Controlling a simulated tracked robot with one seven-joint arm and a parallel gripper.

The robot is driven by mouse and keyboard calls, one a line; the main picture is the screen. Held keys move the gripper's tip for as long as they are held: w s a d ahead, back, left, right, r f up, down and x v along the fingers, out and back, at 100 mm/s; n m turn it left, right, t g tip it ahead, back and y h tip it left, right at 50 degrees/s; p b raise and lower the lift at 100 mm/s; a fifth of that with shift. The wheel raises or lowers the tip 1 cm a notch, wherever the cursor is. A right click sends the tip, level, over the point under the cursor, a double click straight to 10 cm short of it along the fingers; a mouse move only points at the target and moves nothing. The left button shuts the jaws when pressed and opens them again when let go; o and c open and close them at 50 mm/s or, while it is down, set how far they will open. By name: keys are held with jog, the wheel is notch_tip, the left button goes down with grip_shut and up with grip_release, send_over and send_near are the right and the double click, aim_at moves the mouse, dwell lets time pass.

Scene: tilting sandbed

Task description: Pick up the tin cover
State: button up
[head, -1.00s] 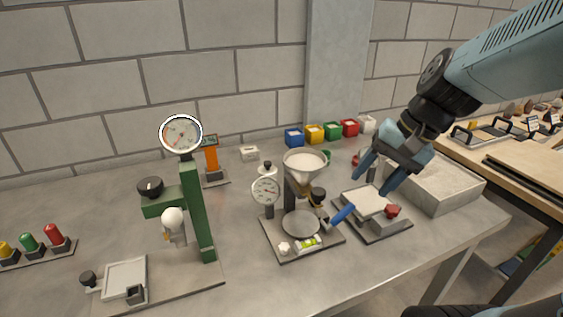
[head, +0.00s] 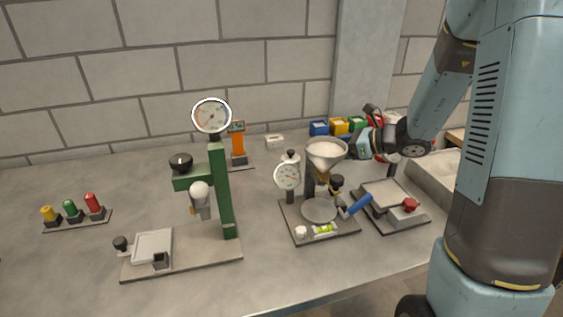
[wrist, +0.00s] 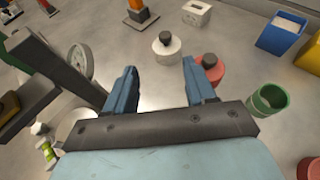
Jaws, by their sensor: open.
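Two low round pieces with black knobs show in the wrist view; I cannot tell for sure which is the tin cover. The cream one (wrist: 167,48) lies ahead of my gripper (wrist: 160,75), between the lines of its fingers. The red one (wrist: 213,72) is beside and partly behind the right finger. In the head view, the cream piece (head: 291,157) shows behind a dial gauge, mostly hidden. My gripper (head: 357,147) is open and empty, above the bench behind the sand-filled funnel. The red piece is hidden there.
The funnel stand (head: 327,150) is close to my gripper. The green press (head: 222,190) stands left. A green cup (wrist: 268,103) is right of the red piece. Coloured bins (head: 340,126) line the back.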

aim_at(293, 151)
jog(key=shift+m, duration=0.3)
jog(key=x, duration=0.9)
jog(key=w+x, duration=0.1)
jog(key=x, duration=0.4)
jog(key=shift+d+f, duration=0.15)
grip_shut()
